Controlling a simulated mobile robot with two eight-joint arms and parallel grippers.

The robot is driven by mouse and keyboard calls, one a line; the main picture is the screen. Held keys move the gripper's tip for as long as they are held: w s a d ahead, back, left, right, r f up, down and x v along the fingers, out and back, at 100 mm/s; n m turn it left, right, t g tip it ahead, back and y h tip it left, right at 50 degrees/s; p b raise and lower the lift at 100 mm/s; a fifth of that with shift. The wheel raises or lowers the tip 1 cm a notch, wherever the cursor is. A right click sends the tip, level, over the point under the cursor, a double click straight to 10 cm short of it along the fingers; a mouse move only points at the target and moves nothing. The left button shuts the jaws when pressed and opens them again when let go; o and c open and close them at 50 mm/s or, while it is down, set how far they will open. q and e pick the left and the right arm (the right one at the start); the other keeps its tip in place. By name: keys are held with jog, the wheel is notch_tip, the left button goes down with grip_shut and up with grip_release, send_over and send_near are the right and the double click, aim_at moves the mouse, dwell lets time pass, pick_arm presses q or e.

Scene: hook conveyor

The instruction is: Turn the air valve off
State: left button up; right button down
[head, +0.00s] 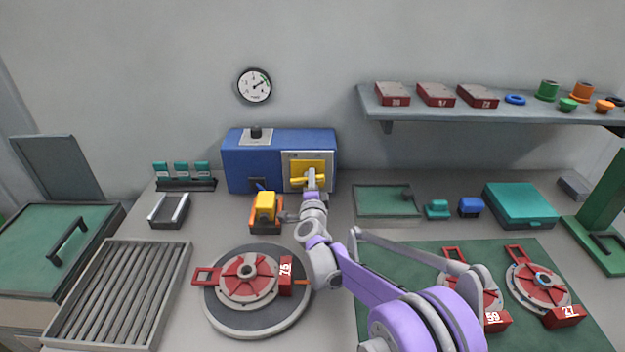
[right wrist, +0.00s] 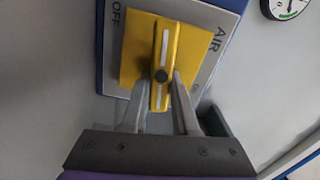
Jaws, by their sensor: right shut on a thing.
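The air valve is on the grey front panel (head: 296,188) of a blue box (head: 250,160) against the back wall. It has a yellow square plate and a yellow handle (head: 297,181). In the right wrist view, the handle (right wrist: 161,58) carries a white stripe and a dark centre knob, and the plate (right wrist: 135,50) sits behind it. The panel there reads OFF on the left and AIR on the right. My right gripper (head: 312,178) is shut on the handle; its fingers (right wrist: 158,92) lie on either side of its lower end. My left gripper is out of view.
A pressure gauge (head: 254,86) hangs on the wall. A yellow-and-orange device (head: 265,210) stands before the box. A round turntable (head: 240,332) bears a red-and-grey disc part; a roller rack (head: 120,290) lies left. A shelf (head: 450,108) holds small parts at right.

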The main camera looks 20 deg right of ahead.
jog(key=shift+f+m, duration=0.15)
jog(key=shift+m, duration=0.65)
jog(key=c, duration=0.7)
grip_release()
jog(key=v, duration=1.1)
jog(key=shift+b, duration=0.35)
